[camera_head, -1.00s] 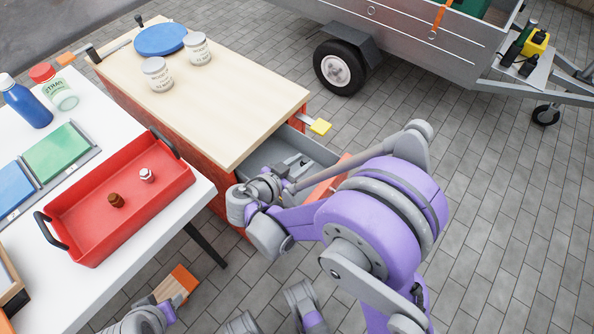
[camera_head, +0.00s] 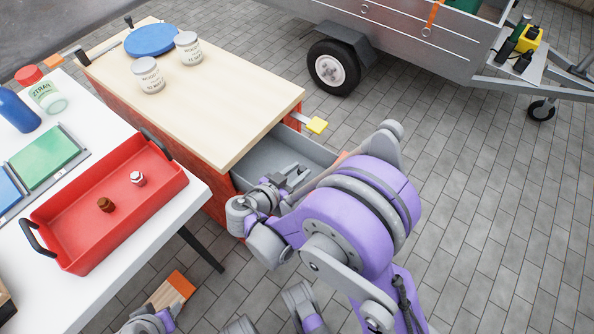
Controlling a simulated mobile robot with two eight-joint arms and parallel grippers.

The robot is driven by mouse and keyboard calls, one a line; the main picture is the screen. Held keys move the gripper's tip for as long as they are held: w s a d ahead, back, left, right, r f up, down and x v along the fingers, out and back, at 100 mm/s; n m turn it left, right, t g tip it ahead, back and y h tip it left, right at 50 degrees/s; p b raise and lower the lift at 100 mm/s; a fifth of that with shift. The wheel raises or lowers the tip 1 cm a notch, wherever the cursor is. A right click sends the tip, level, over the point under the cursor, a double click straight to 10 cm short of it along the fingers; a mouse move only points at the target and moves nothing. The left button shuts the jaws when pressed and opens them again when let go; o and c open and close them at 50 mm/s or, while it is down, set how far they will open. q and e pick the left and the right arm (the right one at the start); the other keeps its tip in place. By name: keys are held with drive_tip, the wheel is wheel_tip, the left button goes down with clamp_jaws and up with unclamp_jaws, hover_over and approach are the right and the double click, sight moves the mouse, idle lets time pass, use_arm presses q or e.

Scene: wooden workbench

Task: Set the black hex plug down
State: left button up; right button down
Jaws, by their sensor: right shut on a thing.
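My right gripper (camera_head: 297,176) reaches over the open grey drawer (camera_head: 262,158) of the workbench. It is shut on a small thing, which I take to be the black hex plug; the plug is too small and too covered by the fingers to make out. I cannot tell whether it touches the drawer floor. My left gripper (camera_head: 166,318) is at the bottom edge, beside a wooden piece with an orange end (camera_head: 172,289). Its fingers are not clear.
A red tray (camera_head: 80,245) on the white table holds a brown plug (camera_head: 106,205) and a silver one (camera_head: 137,178). Two jars (camera_head: 188,48) and a blue disc (camera_head: 151,40) stand on the workbench (camera_head: 215,105). A yellow-ended clamp (camera_head: 316,125) juts out by the drawer.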

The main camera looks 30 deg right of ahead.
drive_tip(key=c, duration=0.6)
unclamp_jaws()
drive_tip(key=shift+a+f, duration=0.1)
drive_tip(key=shift+f, duration=0.25)
drive_tip(key=shift+o, duration=0.2)
drive_tip(key=shift+r+p, duration=0.4)
drive_tip(key=shift+r, duration=0.1)
drive_tip(key=v, duration=0.4)
drive_tip(key=p+v, duration=0.1)
drive_tip(key=v, duration=0.3)
drive_tip(key=p+v, duration=0.1)
drive_tip(key=v, duration=0.3)
drive_tip(key=shift+w+r, duration=0.15)
drive_tip(key=shift+r, duration=0.15)
